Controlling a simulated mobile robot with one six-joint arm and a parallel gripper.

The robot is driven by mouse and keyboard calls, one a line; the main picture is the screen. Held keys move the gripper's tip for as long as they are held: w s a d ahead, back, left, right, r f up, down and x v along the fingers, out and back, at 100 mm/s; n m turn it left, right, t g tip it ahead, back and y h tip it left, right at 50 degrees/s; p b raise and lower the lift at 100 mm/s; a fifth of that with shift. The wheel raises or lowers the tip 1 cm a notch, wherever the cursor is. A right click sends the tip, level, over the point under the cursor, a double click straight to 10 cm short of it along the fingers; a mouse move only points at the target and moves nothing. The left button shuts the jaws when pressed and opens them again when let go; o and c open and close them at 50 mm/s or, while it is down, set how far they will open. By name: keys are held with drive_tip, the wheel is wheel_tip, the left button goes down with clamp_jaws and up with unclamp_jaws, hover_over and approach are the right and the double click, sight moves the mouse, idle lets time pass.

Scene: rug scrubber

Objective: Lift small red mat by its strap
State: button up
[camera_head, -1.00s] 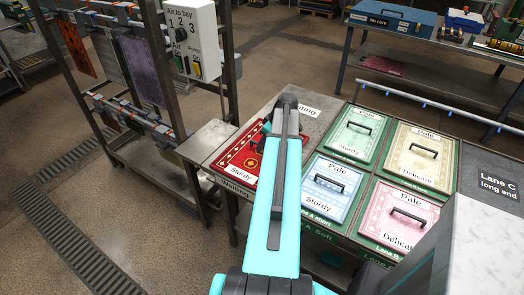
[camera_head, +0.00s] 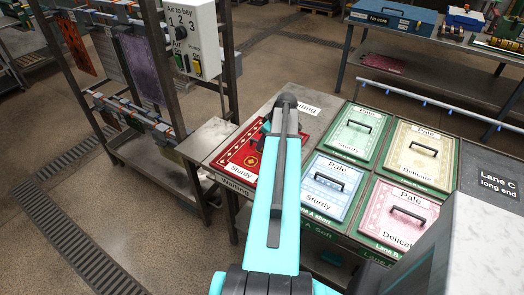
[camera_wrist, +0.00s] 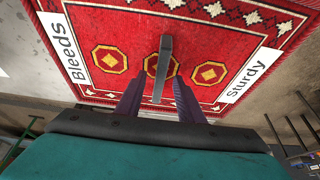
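The small red mat (camera_wrist: 110,30) has a patterned border, gold octagons and the labels "Bleeds" and "Sturdy". It lies flat on the waiting table; in the head view my arm covers much of the mat (camera_head: 240,153). A grey strap (camera_wrist: 164,58) stands out across its middle in the wrist view. My gripper (camera_wrist: 157,82) is open over the mat, with one dark finger on each side of the strap's near part. Gaps show between the fingers and the strap. In the head view the gripper is mostly hidden behind my arm.
Pale mats with black handles lie in the green-edged lanes to the right: green (camera_head: 356,133), cream (camera_head: 418,155), blue (camera_head: 327,187) and pink (camera_head: 400,208). A rack (camera_head: 150,120) with hanging mats and a control box (camera_head: 190,38) stands to the left.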

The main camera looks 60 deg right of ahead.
drive_tip(key=shift+f, duration=0.25)
idle(0.3)
clamp_jaws()
